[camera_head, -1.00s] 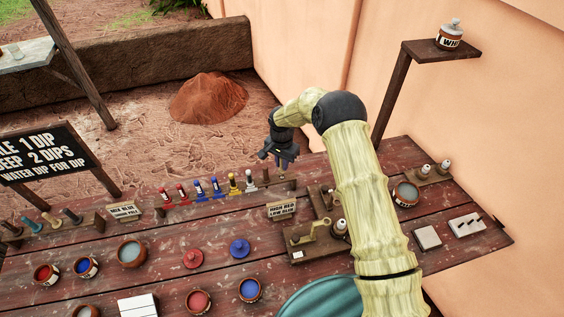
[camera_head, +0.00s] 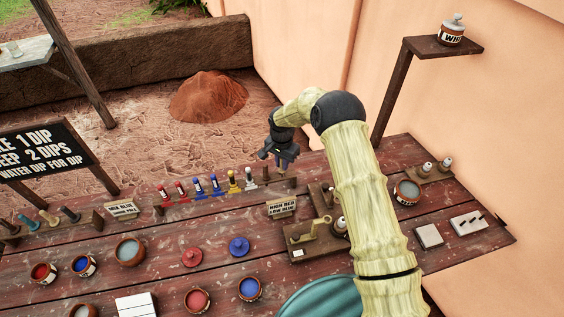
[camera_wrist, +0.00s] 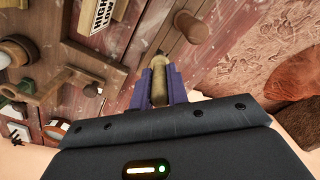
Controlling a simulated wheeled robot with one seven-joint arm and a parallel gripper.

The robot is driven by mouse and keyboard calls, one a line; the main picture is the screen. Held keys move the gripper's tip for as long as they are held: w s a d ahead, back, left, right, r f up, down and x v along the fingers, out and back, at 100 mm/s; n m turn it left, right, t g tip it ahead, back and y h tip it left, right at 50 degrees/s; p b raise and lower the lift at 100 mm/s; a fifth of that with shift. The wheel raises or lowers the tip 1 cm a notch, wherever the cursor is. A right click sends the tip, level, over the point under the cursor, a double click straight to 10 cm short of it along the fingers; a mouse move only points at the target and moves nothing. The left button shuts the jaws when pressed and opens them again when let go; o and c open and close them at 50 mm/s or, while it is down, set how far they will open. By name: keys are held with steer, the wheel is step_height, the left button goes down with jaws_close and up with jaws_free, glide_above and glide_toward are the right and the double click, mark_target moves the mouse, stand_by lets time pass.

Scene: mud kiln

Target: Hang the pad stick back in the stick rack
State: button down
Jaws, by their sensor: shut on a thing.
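My gripper (camera_head: 282,162) is above the back edge of the table, over the right end of the stick rack (camera_head: 190,197). In the wrist view the gripper's purple fingers (camera_wrist: 159,88) are shut on a tan stick, the pad stick (camera_wrist: 158,88), pointing away from the palm. In the head view the pad stick is mostly hidden by the gripper. The rack holds a row of red, blue, yellow and white-banded sticks, with a brown one (camera_head: 266,173) nearest the gripper. I cannot tell whether the held stick touches the rack.
A small sign (camera_head: 282,207) stands in front of the rack's right end. A wooden stand with a brass piece (camera_head: 313,232) lies right of it. Pots of colour and lids cover the front. Another stick holder (camera_head: 45,229) is at far left. The wall is on the right.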

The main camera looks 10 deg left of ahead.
steer(key=shift+f+b, duration=1.15)
steer(key=shift+b, duration=0.05)
stand_by(0.6)
steer(key=c, duration=0.8)
jaws_free()
steer(key=shift+r+p, duration=1.65)
steer(key=shift+r, duration=2.15)
